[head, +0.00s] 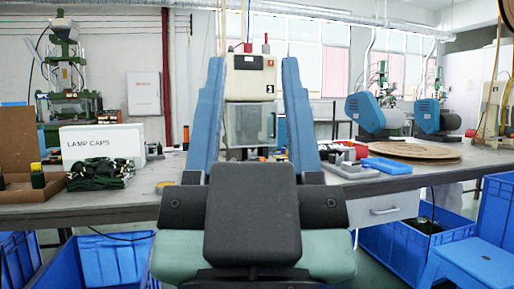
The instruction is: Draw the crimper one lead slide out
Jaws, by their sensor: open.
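Two blue-covered bench machines stand at the back right, a left one (373,112) and a right one (432,116).
A long grey bench (390,182) runs across the view. On it are a white lamp caps box (101,144), dark green cable bundles (99,175), a round brown board (412,151) and blue trays (386,166). Blue crates (402,245) and a blue stool (472,262) stand on the floor right.

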